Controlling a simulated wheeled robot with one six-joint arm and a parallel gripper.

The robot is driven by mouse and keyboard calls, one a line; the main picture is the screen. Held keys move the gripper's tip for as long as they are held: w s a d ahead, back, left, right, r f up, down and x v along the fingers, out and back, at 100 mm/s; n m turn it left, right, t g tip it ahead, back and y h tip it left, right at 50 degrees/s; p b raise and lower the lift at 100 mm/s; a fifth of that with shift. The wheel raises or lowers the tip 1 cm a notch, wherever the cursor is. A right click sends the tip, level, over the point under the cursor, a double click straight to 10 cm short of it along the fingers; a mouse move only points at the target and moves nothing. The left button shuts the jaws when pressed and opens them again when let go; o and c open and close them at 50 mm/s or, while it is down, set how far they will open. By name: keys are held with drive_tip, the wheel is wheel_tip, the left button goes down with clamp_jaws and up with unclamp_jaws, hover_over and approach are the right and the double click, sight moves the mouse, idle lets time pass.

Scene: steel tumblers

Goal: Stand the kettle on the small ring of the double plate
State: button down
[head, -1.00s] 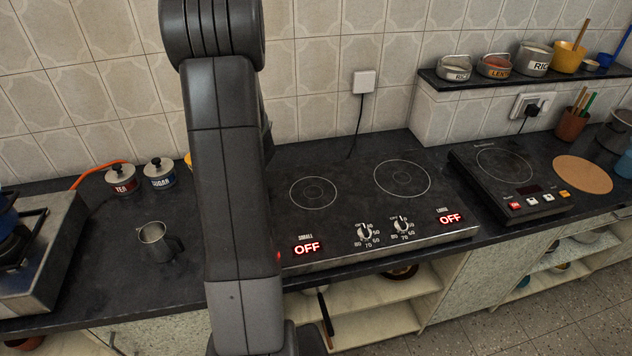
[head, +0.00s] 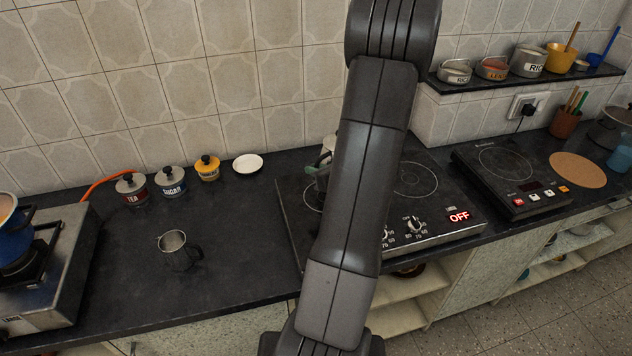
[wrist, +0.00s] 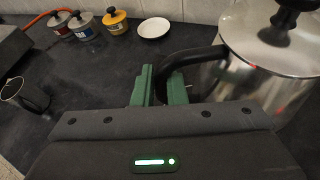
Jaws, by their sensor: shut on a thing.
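The steel kettle (wrist: 245,80) has a shiny body, a lid with a black knob and a black handle (wrist: 190,57). In the wrist view my gripper (wrist: 168,85), with green fingers, is shut on the handle. In the head view the kettle (head: 328,146) shows only in part, behind my arm, over the left half of the black double plate (head: 440,203). Part of the small ring (head: 308,200) shows left of my arm; the large ring (head: 436,180) is to the right. The kettle's base is hidden, so I cannot tell whether it touches the plate.
Tea, sugar and yellow canisters (head: 207,168) and a white saucer (head: 248,163) stand along the wall. A steel mug (head: 174,250) is on the counter at left, near a gas stove (head: 50,275). A single cooker (head: 510,180) stands right of the double plate.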

drive_tip(key=s+n+g+y+p, duration=0.1)
drive_tip(key=s+n+g+y, duration=0.2)
drive_tip(key=s, duration=0.3)
drive_tip(key=shift+a+n+g, duration=0.3)
drive_tip(key=shift+n+g, duration=0.1)
drive_tip(key=shift+n, duration=0.2)
drive_tip(key=shift+s+f, duration=0.1)
drive_tip(key=shift+f, duration=0.1)
drive_tip(key=shift+f+b, duration=2)
drive_tip(key=shift+f, duration=0.2)
drive_tip(key=shift+f+b, duration=0.7)
drive_tip(key=c, duration=1.4)
unclamp_jaws()
